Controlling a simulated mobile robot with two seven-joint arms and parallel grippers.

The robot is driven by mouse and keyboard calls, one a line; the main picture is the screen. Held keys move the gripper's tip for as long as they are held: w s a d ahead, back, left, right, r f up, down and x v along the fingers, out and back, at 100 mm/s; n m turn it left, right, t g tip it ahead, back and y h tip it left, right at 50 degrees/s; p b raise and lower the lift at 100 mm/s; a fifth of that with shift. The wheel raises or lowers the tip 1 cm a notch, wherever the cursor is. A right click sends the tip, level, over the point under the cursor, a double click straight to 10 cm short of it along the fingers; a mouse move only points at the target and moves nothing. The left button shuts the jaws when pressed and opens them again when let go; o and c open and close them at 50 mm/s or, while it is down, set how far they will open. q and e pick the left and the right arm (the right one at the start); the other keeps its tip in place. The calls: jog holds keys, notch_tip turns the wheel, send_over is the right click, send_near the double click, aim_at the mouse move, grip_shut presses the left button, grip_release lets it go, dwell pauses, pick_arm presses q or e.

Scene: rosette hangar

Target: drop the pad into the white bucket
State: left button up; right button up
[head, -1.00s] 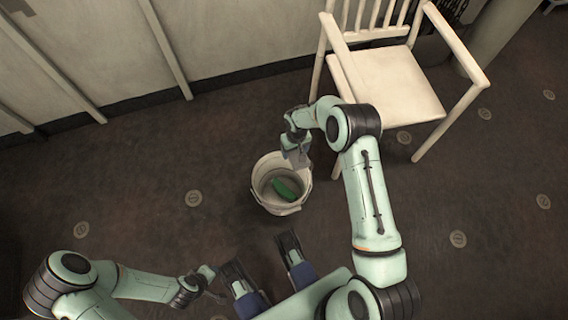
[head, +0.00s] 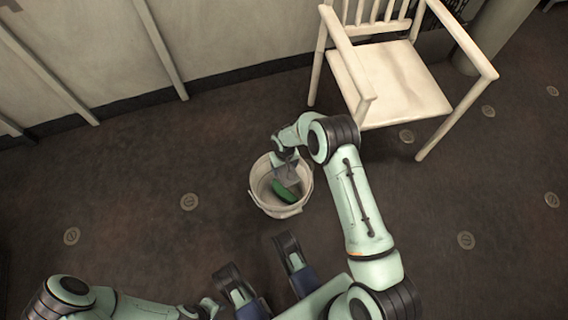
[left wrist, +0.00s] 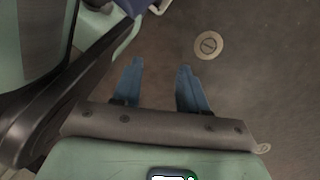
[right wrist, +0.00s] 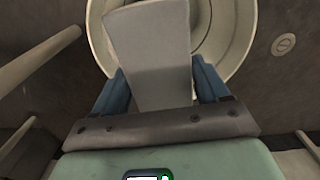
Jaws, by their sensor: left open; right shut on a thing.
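The white bucket (head: 268,209) stands on the floor at the middle of the head view. The grey pad (head: 286,174) is a flat, pale slab held over the bucket's mouth; it also shows in the right wrist view (right wrist: 150,55). My right gripper (head: 285,158) is shut on the pad, a finger on each side of it. In the right wrist view the bucket's round rim (right wrist: 244,50) lies behind and below the pad. My left gripper (left wrist: 159,78) is open and empty, low over bare floor at the left.
A green oblong thing (head: 282,194) lies inside the bucket, partly hidden by the pad. A white armchair (head: 392,78) stands behind and to the right of the bucket. A panelled wall (head: 225,35) runs along the back. The floor left of the bucket is free.

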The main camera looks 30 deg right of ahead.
pick_arm(q)
jog(key=shift+s+a+f+g+b, duration=0.1)
jog(key=shift+s+f+g+b, duration=0.1)
jog(key=shift+s, duration=0.25)
jog(key=shift+s+f+g+b, duration=0.1)
jog(key=shift+s+f, duration=0.05)
jog(key=shift+s, duration=0.3)
pick_arm(e)
jog(key=shift+f, duration=0.65)
jog(key=o, duration=1)
jog(key=shift+o, duration=0.2)
pick_arm(q)
jog(key=shift+w, duration=0.1)
pick_arm(e)
jog(key=shift+r, duration=0.15)
pick_arm(q)
jog(key=w+d+r+t+p, duration=0.1)
jog(key=w+r+t+p, duration=0.1)
jog(key=w+r+p, duration=0.2)
jog(key=w, duration=0.3)
jog(key=shift+w+r+t, duration=0.3)
jog(key=shift+r+t, duration=0.05)
jog(key=shift+t, duration=0.05)
pick_arm(e)
notch_tip(320, 180, up, 13)
jog(key=shift+a, duration=0.1)
